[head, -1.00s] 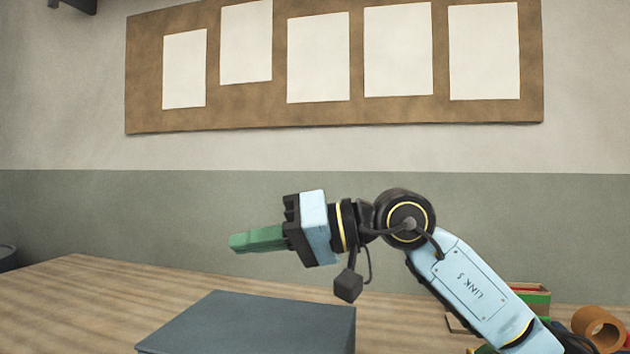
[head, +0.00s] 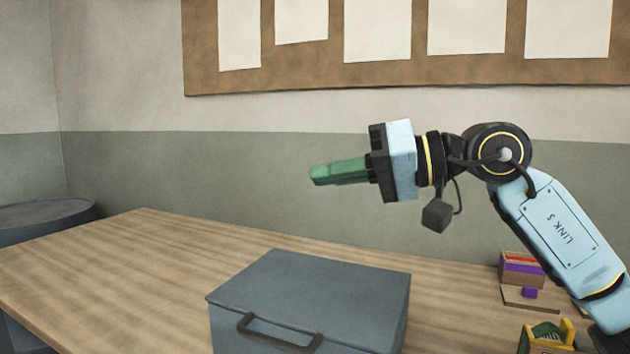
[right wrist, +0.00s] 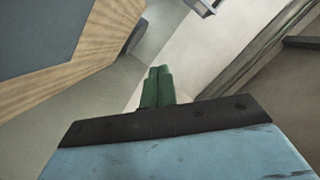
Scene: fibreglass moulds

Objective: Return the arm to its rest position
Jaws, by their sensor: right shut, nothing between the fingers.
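My right gripper (head: 313,174) is raised above the table and points left in the head view. Its green fingers are together with nothing between them. In the right wrist view the green fingers (right wrist: 158,85) show side by side, with wall and floor beyond them. My right arm (head: 560,235) comes in from the right edge, its blue link sloping up to the wrist. My left gripper is not in view.
A grey-blue box (head: 315,290) with a front handle stands on the wooden table (head: 150,265), below my gripper. Small coloured items, including an open box (head: 521,268) and a yellow-green thing (head: 546,335), lie at the right. A dark drum (head: 45,215) stands at the far left. A pinboard (head: 400,75) hangs on the wall.

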